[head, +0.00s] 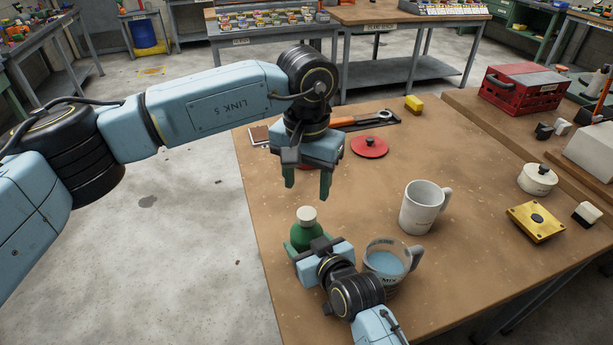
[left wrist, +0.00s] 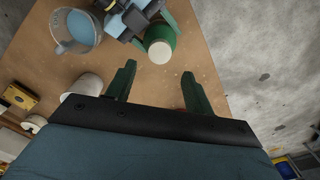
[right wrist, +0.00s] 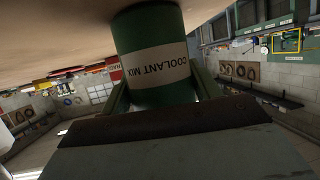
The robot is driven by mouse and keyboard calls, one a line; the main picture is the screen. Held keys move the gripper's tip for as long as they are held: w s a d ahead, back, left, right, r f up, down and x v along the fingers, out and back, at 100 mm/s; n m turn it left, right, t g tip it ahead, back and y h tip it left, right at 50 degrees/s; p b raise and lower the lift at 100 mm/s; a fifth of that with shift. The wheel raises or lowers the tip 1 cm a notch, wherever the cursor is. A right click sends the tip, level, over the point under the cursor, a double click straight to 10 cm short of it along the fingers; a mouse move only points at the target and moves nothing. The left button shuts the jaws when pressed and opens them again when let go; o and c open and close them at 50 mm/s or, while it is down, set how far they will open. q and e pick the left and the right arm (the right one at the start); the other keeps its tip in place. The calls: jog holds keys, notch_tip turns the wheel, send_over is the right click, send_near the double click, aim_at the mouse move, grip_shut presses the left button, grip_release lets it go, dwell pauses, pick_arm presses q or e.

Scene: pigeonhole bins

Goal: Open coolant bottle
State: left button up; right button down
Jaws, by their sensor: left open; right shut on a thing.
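The green coolant bottle (head: 301,237) stands upright near the table's left edge, with its white cap (head: 307,215) on top. In the right wrist view its label reads COOLANT MIX (right wrist: 155,66). My right gripper (head: 310,252) is shut on the bottle's body, with one finger on each side in the right wrist view. My left gripper (head: 307,184) is open and empty, pointing down above the bottle and apart from the cap. In the left wrist view the cap (left wrist: 160,52) lies just beyond the open fingertips.
A clear measuring jug (head: 388,278) with blue liquid stands close beside my right gripper. A white mug (head: 420,208) is right of it. A red lid (head: 369,147) and an orange-handled tool (head: 358,121) lie behind.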

aim_at(306, 213)
pick_arm(q)
notch_tip(306, 213, down, 7)
jog(key=shift+f, duration=0.2)
dwell(0.3)
